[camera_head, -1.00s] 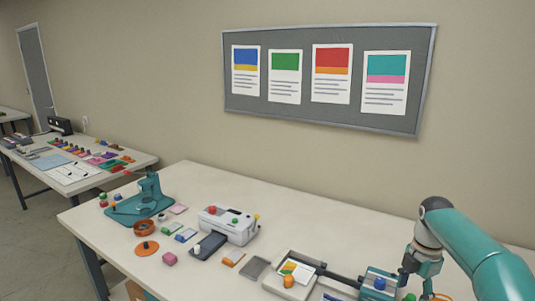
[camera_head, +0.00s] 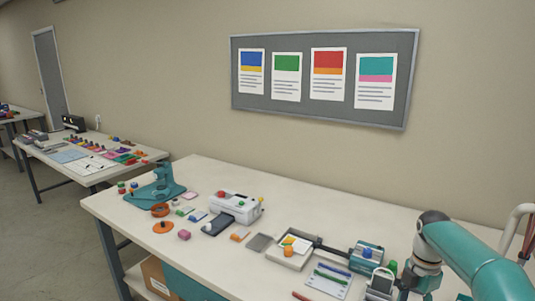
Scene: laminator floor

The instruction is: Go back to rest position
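My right arm comes in from the right edge as a teal link with a grey wrist joint. The wrist points down over the right part of the near table (camera_head: 330,212). My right gripper (camera_head: 416,287) is at the bottom edge beside a grey stand-like item (camera_head: 380,284); its fingers are too small and cut off to tell whether they are open or shut. My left arm and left gripper are not in view.
The near table holds a teal press (camera_head: 163,185), a white laminator (camera_head: 238,207), a tray with a colored card (camera_head: 290,250), a teal device (camera_head: 366,256) and pens on a sheet (camera_head: 327,281). The table's back strip is clear. Another table (camera_head: 70,175) stands at left.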

